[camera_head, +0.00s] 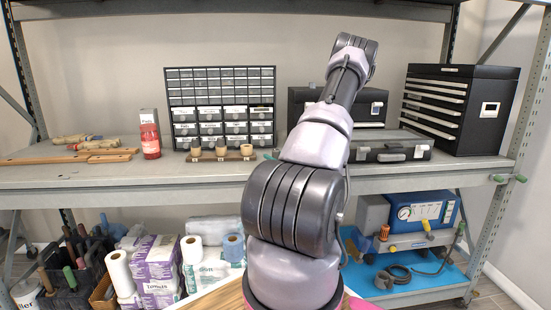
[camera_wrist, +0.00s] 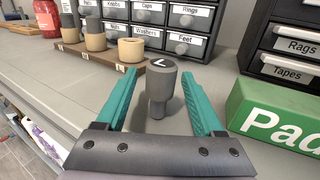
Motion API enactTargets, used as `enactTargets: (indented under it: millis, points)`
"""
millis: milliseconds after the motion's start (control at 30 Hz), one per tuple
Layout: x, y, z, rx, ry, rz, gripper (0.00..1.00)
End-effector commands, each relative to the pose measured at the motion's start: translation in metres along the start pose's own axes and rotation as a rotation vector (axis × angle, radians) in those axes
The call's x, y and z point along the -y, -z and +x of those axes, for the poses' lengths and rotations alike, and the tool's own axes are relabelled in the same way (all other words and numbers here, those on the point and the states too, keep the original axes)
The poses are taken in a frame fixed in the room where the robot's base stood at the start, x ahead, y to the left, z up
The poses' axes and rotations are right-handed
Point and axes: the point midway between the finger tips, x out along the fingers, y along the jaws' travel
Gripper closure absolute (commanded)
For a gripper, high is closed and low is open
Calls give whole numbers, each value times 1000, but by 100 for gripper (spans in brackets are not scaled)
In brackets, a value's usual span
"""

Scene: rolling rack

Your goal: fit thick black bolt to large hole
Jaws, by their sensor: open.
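A thick dark grey bolt (camera_wrist: 161,88) with a white mark on its wide top stands upright on the shelf in the wrist view, narrower part down. My gripper (camera_wrist: 165,85) has two teal fingers, open on either side of the bolt with gaps showing. In the head view my arm hides the bolt and most of the gripper. A wooden board (camera_head: 221,157) carries three tan collars. In the wrist view the nearest collar (camera_wrist: 131,50) shows an open top. The other two collars have dark grey pieces standing in them.
A green box (camera_wrist: 275,118) lies close to the right finger. A drawer cabinet (camera_head: 222,105) stands behind the board. A red bottle (camera_head: 150,140) is left of the board. A black case (camera_head: 390,150) and tool chest (camera_head: 458,110) stand right. Bare shelf lies left of the gripper.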

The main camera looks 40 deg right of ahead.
Motion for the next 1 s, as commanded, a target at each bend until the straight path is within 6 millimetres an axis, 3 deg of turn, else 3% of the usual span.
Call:
enactTargets:
  millis: [200, 467, 600, 633, 667, 1000]
  points:
    - [0, 0, 26, 1, 0, 0, 30]
    - [0, 0, 28, 0, 0, 0, 30]
    - [0, 0, 28, 0, 0, -1, 84]
    - [0, 0, 28, 0, 0, -1, 95]
    - [0, 0, 28, 0, 0, -1, 100]
    - [0, -3, 28, 1, -1, -2, 100]
